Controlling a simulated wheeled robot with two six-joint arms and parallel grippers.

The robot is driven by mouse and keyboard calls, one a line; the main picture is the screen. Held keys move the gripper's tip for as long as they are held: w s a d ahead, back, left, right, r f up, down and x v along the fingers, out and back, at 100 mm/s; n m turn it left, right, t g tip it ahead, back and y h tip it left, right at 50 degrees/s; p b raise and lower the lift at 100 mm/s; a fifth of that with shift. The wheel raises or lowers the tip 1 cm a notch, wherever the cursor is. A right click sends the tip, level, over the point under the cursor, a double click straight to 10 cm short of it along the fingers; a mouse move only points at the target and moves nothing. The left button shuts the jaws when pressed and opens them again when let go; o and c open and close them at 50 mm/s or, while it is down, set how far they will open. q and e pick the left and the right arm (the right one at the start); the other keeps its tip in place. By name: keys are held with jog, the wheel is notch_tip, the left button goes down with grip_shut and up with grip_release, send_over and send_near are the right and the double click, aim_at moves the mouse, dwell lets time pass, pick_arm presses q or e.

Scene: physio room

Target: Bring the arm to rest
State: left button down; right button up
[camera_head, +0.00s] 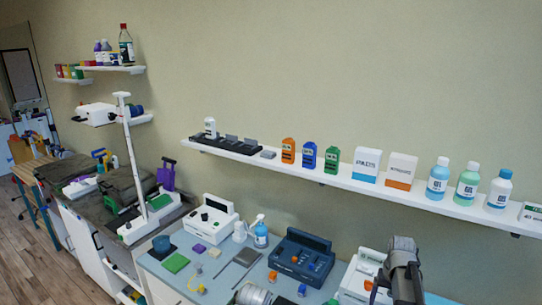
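A grey and black section of my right arm (404,268) rises from the bottom edge at right of centre, over the blue-grey worktop (222,268). Its upper end is rounded, and no gripper fingers can be made out on it. A silvery rounded part at the bottom edge (252,294), left of centre, looks like a piece of my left arm. Neither gripper's fingertips show, so whether they hold anything is hidden.
The worktop carries a white device (210,220), a spray bottle (261,234), a dark blue box (301,256) and a green pad (175,263). A long wall shelf (330,179) with bottles and cartons runs above. A white upright stand (131,150) is at left.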

jog(key=s+a+n, duration=0.2)
jog(key=s+a, duration=0.3)
jog(key=a, duration=0.4)
jog(key=s+a+n, duration=0.2)
jog(key=s+a, duration=0.3)
jog(key=a, duration=0.4)
pick_arm(q)
notch_tip(320, 180, down, 9)
jog(key=b, duration=0.8)
jog(key=shift+w+b, duration=0.25)
jog(key=shift+b, duration=0.1)
pick_arm(e)
jog(key=s+a+f+n+h, duration=0.1)
jog(key=s+a+f+n, duration=0.2)
jog(key=s+a+f, duration=0.2)
jog(key=a+f, duration=0.3)
jog(key=a, duration=0.3)
jog(key=shift+s+f+n, duration=0.15)
jog(key=shift+f+n, duration=0.25)
